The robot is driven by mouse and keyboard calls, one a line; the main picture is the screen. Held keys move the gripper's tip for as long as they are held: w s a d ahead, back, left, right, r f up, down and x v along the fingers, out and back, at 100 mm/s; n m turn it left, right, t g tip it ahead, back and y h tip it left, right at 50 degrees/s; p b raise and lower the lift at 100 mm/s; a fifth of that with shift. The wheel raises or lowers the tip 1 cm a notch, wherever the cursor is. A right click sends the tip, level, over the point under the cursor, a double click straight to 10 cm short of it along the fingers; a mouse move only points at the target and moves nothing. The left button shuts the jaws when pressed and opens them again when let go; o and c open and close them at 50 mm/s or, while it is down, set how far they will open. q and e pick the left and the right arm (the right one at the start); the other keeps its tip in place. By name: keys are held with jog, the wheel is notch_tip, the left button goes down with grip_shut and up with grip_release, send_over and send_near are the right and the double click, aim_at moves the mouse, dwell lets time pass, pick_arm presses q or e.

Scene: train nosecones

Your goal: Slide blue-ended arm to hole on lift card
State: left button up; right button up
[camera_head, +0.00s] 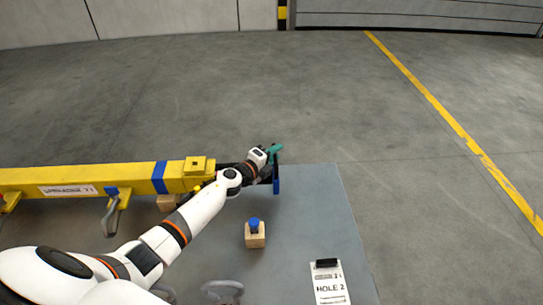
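A yellow beam (80,180) with a blue band lies along the left of the table. A dark sliding arm (228,166) comes out of its right end and finishes in a blue end plate (276,180). My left gripper (272,152) is at this blue end, just above the plate. A small teal piece shows at its tip, and I cannot tell whether the fingers are closed or touching the plate. My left forearm hides part of the sliding arm and its holes. The lift card (328,283) lies at the front right and reads "HOLE 2". My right gripper is not in view.
A wooden block (255,239) with a blue knob (254,224) stands on the grey table (310,205) below the blue end. Grey curved pieces (222,290) lie at the front edge. A black item (326,263) sits atop the card. The table's right side is mostly clear.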

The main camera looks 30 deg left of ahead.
pick_arm(q)
jog(key=v, duration=1.2)
